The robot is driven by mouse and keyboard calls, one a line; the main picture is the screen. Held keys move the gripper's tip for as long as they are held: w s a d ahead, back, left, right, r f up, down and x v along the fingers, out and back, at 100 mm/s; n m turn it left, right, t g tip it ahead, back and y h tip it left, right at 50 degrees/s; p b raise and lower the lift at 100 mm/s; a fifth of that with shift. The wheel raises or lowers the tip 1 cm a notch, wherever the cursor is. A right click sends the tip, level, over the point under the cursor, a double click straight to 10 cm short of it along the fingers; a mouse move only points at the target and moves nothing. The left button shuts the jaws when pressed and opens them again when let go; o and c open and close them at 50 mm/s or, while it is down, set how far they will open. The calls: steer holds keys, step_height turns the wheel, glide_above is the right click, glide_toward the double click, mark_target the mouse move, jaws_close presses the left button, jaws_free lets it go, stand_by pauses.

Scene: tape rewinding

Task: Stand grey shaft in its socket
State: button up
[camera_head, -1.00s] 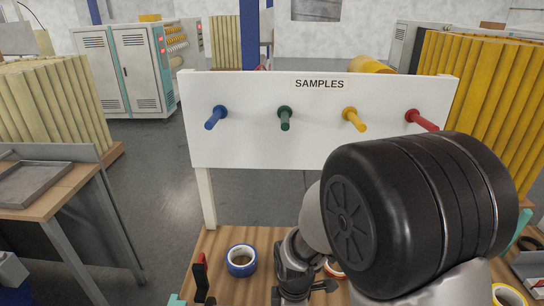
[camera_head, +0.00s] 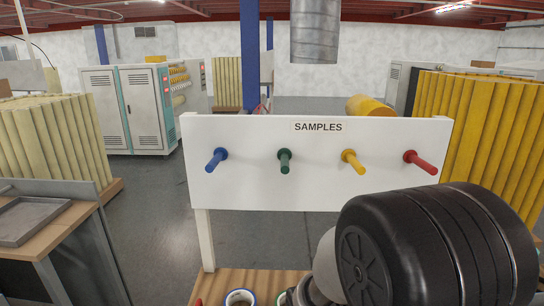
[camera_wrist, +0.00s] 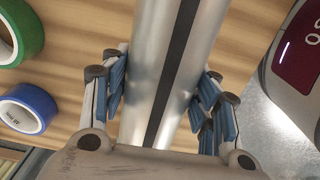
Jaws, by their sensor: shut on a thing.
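The grey shaft (camera_wrist: 148,60) is a smooth metallic bar with a dark lengthwise stripe. It runs from the top of the wrist view down between my fingers. My gripper (camera_wrist: 165,78) is shut on it, with blue-grey finger pads on both sides. Both ends of the shaft are out of view. I cannot make out the socket in either view. In the head view my arm's black rounded joint fills the lower right, and the shaft cannot be seen there.
A green tape roll (camera_wrist: 20,30) and a blue tape roll (camera_wrist: 28,108) lie on the wooden bench (camera_wrist: 70,45). A device with a dark red display (camera_wrist: 303,35) stands at the right. The white SAMPLES board (camera_head: 318,180) with coloured pegs rises behind the bench.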

steer(key=shift+r+p, duration=2.6)
steer(key=shift+r, duration=0.8)
steer(key=shift+w, duration=0.1)
